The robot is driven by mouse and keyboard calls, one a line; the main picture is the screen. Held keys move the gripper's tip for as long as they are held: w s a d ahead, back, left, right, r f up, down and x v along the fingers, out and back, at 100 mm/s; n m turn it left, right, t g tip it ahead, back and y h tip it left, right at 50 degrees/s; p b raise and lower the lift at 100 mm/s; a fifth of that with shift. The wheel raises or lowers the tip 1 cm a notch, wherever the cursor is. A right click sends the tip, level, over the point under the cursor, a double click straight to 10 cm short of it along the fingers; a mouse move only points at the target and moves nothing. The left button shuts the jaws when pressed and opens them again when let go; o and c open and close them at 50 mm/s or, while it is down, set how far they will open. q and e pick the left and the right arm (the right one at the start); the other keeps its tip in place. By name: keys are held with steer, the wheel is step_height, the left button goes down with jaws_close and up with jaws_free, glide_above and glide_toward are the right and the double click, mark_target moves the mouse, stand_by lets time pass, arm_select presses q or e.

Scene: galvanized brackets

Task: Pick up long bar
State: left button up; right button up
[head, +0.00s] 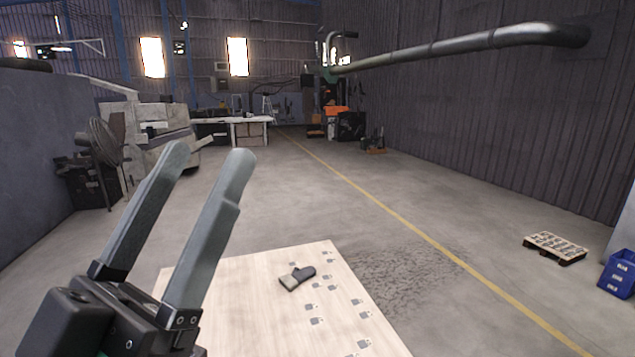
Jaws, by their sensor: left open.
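My left gripper (209,154) fills the left of the head view. Its two long grey fingers point up and are apart, with nothing between them. It is above the left part of a pale wooden table (232,290) and hides that part. I cannot make out a long bar in this view. Several small flat grey brackets (317,321) lie scattered on the right part of the table. My right gripper is not in view.
Beyond the table is open concrete floor. A wooden pallet (555,247) and a blue bin (618,274) stand far right.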

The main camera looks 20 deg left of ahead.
arm_select(q)
step_height(320, 180, up, 14)
steer(key=p, duration=1.2)
steer(key=shift+o, duration=0.5)
steer(key=shift+f+b, duration=0.35)
